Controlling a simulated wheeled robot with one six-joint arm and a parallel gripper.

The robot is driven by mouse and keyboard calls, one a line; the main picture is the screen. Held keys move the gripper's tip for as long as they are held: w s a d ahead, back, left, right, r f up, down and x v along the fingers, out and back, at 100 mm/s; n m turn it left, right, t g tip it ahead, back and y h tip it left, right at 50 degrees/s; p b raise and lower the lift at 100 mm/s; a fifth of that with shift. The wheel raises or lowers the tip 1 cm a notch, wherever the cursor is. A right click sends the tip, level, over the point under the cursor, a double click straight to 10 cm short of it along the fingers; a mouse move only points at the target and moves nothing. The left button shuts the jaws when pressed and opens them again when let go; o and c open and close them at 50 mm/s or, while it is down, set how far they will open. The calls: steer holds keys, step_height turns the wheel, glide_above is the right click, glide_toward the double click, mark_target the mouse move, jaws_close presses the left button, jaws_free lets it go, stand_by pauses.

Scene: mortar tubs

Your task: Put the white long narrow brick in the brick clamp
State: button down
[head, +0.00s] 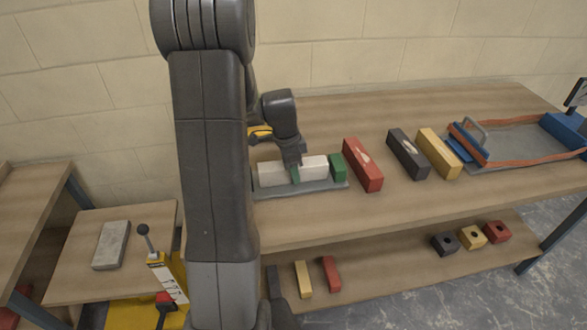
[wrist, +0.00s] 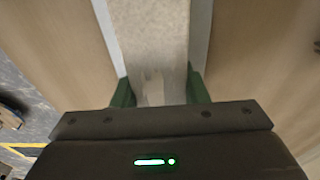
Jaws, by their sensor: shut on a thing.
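The white long narrow brick (head: 311,167) lies lengthwise over the grey base plate of the brick clamp (head: 325,186) on the workbench. The clamp's green end block (head: 338,167) stands at the brick's right end; the left end is hidden behind my arm. My gripper (head: 295,173) comes down on the brick from above and is shut on it across its narrow width. In the wrist view its green fingers (wrist: 160,93) flank the pale brick (wrist: 150,35), with the plate's grey strips showing on both sides. I cannot tell whether the brick touches the plate.
A red brick (head: 362,165), a dark brick (head: 408,154) and a yellow brick (head: 439,153) stand to the right. A lower shelf (head: 390,257) holds more bricks. A grey slab (head: 111,245) lies on the left table.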

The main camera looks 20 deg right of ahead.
steer(key=shift+f, duration=0.1)
steer(key=c, duration=0.8)
jaws_free()
steer(key=shift+o, duration=0.2)
step_height(320, 180, up, 14)
steer(key=a, duration=0.2)
steer(key=shift+w+f, duration=0.15)
steer(key=shift+w, duration=0.1)
steer(key=shift+f, duration=0.1)
steer(key=f, duration=0.4)
steer(key=d+f, duration=0.1)
steer(key=f, duration=0.4)
steer(key=d+f, duration=0.1)
steer(key=f, duration=0.3)
steer(key=shift+s+f, duration=0.25)
steer(key=shift+r, duration=0.2)
